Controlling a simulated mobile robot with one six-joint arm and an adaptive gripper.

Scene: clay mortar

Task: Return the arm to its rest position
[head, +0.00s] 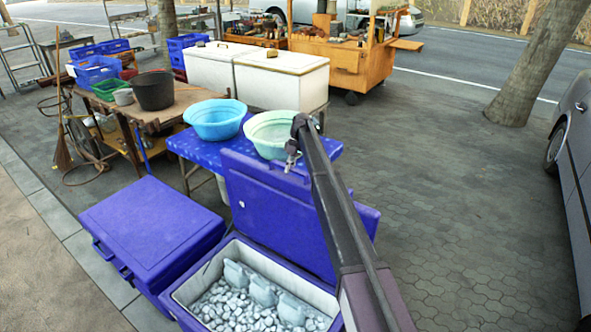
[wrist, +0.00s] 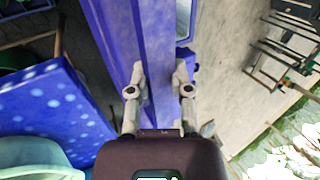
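My arm reaches up from the bottom right of the head view, and my gripper (head: 292,158) hangs at its far end. It is in front of the pale green basin and close to the top of the raised blue cooler lid (head: 262,205). In the wrist view my gripper (wrist: 159,78) has its two fingers apart, with nothing seen held between them. The blue lid (wrist: 115,30) shows beyond the fingers; whether they touch it I cannot tell.
The open cooler (head: 205,272) holds ice and fish-like pieces. A closed blue cooler (head: 150,225) stands to its left. A blue basin (head: 217,122) and the green basin (head: 262,140) sit on a blue-covered table (head: 205,152). Paving (head: 440,200) on the right is clear; a car (head: 573,150) stands beyond.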

